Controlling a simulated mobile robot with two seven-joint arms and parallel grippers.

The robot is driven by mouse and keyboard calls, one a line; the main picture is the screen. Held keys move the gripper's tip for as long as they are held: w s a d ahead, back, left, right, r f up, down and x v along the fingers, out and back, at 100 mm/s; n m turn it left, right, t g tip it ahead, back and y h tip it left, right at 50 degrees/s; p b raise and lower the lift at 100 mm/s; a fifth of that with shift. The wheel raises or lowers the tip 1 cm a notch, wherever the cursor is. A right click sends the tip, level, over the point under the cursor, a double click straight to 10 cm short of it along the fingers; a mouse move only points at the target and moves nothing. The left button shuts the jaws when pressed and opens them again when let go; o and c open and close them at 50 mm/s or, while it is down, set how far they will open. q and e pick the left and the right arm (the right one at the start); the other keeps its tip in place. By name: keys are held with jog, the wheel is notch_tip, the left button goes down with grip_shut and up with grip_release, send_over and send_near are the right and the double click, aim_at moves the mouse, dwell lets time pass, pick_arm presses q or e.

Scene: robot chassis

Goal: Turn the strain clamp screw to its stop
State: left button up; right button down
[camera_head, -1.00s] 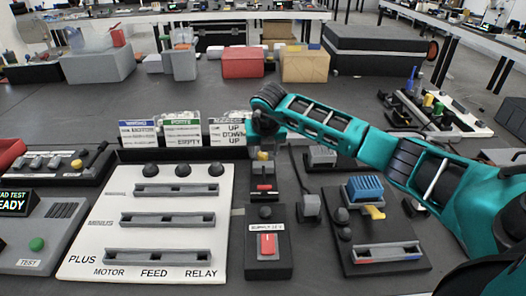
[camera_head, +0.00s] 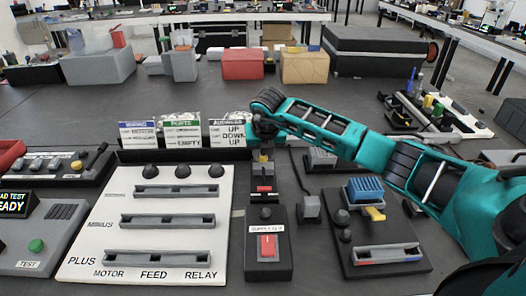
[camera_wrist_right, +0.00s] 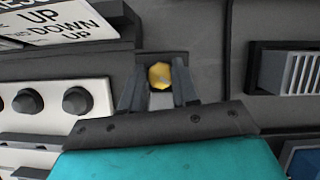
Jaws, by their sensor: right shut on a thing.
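The strain clamp screw has a yellow faceted head, which shows in the right wrist view (camera_wrist_right: 159,75) between the two grey fingers. My right gripper (camera_head: 262,150) reaches down over the small clamp, behind the black supply box and right of the white board. Its fingers (camera_wrist_right: 160,92) are shut on the yellow screw head, one on each side. In the head view the gripper hides most of the screw. A small red part (camera_head: 264,189) shows just in front of the clamp. My left gripper is not in view.
The supply box (camera_head: 267,265) with a red switch stands in front. The white board (camera_head: 110,225) with slotted rails lies left, and label cards (camera_head: 182,130) stand behind it. A black board with a blue block (camera_head: 364,189) lies right.

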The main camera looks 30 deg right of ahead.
jog(key=shift+m, duration=0.4)
jog(key=shift+w+r+m+g+h, duration=0.1)
jog(key=shift+m+g+h, duration=0.3)
jog(key=shift+m, duration=0.9)
jog(key=shift+m+g+h, duration=0.3)
jog(key=shift+m+h, duration=0.2)
jog(key=shift+m, duration=0.8)
jog(key=c, duration=0.8)
grip_release()
jog(key=shift+c, duration=0.2)
